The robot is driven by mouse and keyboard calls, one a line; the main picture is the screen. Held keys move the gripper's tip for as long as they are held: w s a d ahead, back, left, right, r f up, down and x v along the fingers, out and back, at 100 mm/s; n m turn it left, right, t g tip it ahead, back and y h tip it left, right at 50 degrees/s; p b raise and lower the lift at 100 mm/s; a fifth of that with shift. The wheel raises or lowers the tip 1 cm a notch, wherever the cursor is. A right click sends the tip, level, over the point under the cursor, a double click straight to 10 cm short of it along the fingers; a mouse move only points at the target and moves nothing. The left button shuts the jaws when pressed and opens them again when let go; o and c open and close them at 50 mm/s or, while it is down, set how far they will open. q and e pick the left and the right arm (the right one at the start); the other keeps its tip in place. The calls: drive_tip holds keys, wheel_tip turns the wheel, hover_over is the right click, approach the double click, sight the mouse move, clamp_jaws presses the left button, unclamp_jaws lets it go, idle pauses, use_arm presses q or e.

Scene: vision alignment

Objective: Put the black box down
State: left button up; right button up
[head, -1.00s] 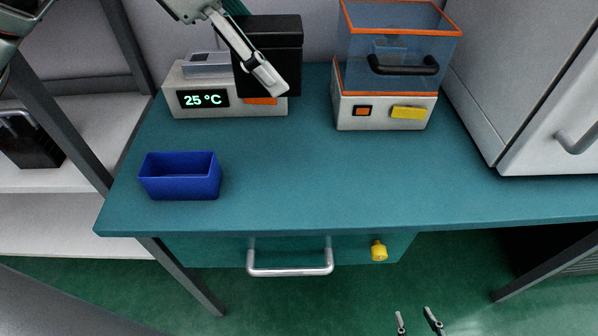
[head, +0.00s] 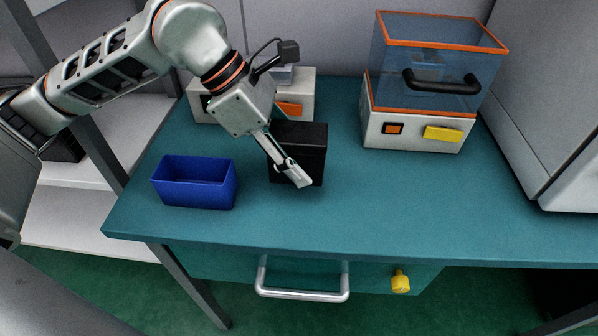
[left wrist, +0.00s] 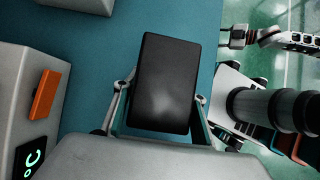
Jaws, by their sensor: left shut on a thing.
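The black box (head: 312,138) stands upright at the green worktop, in front of the white device with the orange button. I cannot tell whether its underside touches the surface. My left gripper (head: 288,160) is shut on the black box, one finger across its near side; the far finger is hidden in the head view. In the left wrist view the black box (left wrist: 167,80) sits between both fingers. My right gripper (left wrist: 236,38) appears in the left wrist view beyond the worktop edge; its jaw state is unclear.
A blue open bin (head: 195,190) stands left of the box. The white device (head: 297,85) is behind the box. A clear-lidded device (head: 415,130) stands at the back right. The worktop (head: 400,195) is free to the right and front. A drawer handle (head: 300,296) juts below its edge.

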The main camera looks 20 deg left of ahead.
use_arm(q)
wheel_tip(320, 180, down, 4)
drive_tip(key=shift+f+b, duration=0.1)
drive_tip(key=shift+b, duration=0.3)
drive_tip(key=o, duration=1.2)
drive_tip(key=p+v, duration=0.1)
drive_tip(key=v, duration=1.1)
drive_tip(key=shift+p, duration=0.4)
